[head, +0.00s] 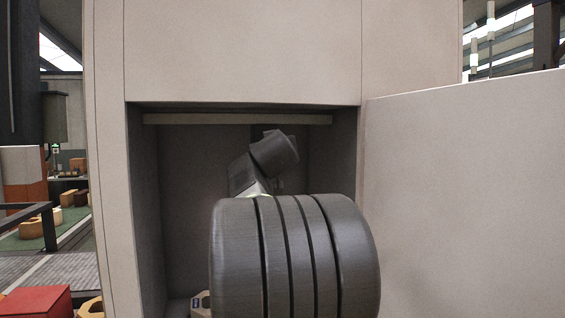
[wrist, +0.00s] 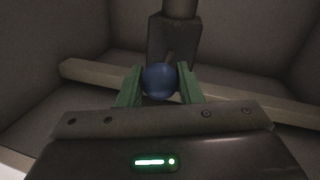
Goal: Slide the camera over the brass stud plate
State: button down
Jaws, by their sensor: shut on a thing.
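My gripper (wrist: 160,90) has green fingers, closed on either side of a smooth blue ball-shaped part (wrist: 159,77) in the wrist view. Just beyond the ball stands a dark grey block with a narrower round neck (wrist: 174,38). It may be the camera body, with the ball as its handle, but I cannot tell whether they are joined. I cannot make out a brass stud plate in either view. In the head view my arm reaches into the cabinet recess and hides its middle; my fingers and the ball cannot be made out there.
A pale bar (head: 237,119) crosses the top of the recess; a bar (wrist: 90,75) also crosses behind my fingers in the wrist view. The open door (head: 465,200) closes off the right. A cream block with a hole (head: 200,303) sits low in the recess.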

jog(key=s+a+b, duration=0.2)
jog(key=a+b, duration=0.3)
jog(key=a, duration=0.3)
jog(key=s+a+b, duration=0.3)
jog(key=a+b, duration=0.2)
jog(key=a, duration=0.3)
jog(key=shift+s+a, duration=0.15)
jog(key=shift+a, duration=0.1)
jog(key=c, duration=1.3)
grip_release()
jog(key=shift+o, duration=1.2)
jog(key=shift+a, duration=0.25)
jog(key=shift+d, duration=0.1)
jog(key=shift+s, duration=0.1)
jog(key=s+d+b, duration=0.1)
jog(key=s+b, duration=0.1)
jog(key=s, duration=1.1)
jog(key=shift+s+d+b, duration=0.35)
jog(key=shift+w, duration=0.15)
